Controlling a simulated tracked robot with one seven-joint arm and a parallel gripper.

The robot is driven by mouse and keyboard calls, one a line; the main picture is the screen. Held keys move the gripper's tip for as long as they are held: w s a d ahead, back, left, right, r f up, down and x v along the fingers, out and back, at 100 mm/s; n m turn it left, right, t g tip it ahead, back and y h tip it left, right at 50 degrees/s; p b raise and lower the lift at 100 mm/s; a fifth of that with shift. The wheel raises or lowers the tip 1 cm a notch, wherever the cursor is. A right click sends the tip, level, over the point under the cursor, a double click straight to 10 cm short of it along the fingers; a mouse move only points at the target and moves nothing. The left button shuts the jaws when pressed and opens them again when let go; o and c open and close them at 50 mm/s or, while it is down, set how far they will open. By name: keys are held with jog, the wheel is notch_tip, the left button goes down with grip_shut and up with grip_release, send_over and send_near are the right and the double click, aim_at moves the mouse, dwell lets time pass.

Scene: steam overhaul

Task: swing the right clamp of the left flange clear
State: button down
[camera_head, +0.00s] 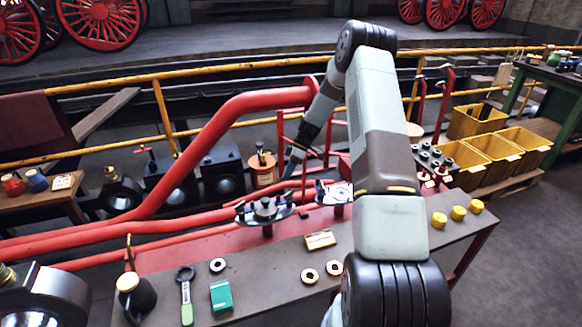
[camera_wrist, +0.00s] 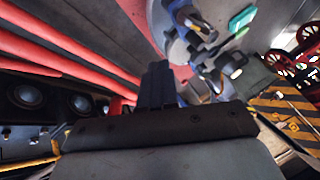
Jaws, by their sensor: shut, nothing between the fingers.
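The left flange (camera_head: 265,210) is a round metal disc on a red pipe stub above the bench, with dark clamps around its rim. Its right clamp (camera_head: 286,199) is small and dark at the disc's right side; its exact swing position is hard to tell. My gripper (camera_head: 289,172) is shut and empty, pointing down just behind and right of this flange. In the wrist view my shut fingers (camera_wrist: 157,82) are beside a round grey flange (camera_wrist: 168,42) with bolts and clamp parts on its right. I cannot tell whether the fingertips touch a clamp.
A second flange (camera_head: 335,193) stands close on the right. Thick red pipes (camera_head: 200,150) run behind and left. A green box (camera_head: 221,296), a green-handled wrench (camera_head: 186,297), rings (camera_head: 309,276) and a small wooden block (camera_head: 320,239) lie on the bench. Yellow knobs (camera_head: 458,213) stand at right.

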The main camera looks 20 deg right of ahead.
jog(key=shift+s+a+f, duration=0.8)
jog(key=shift+s+a, duration=0.2)
jog(key=shift+s, duration=0.15)
jog(key=shift+s+a+f, duration=0.8)
jog(key=shift+s+a, duration=0.2)
jog(key=shift+s, duration=0.15)
jog(key=shift+d, duration=0.15)
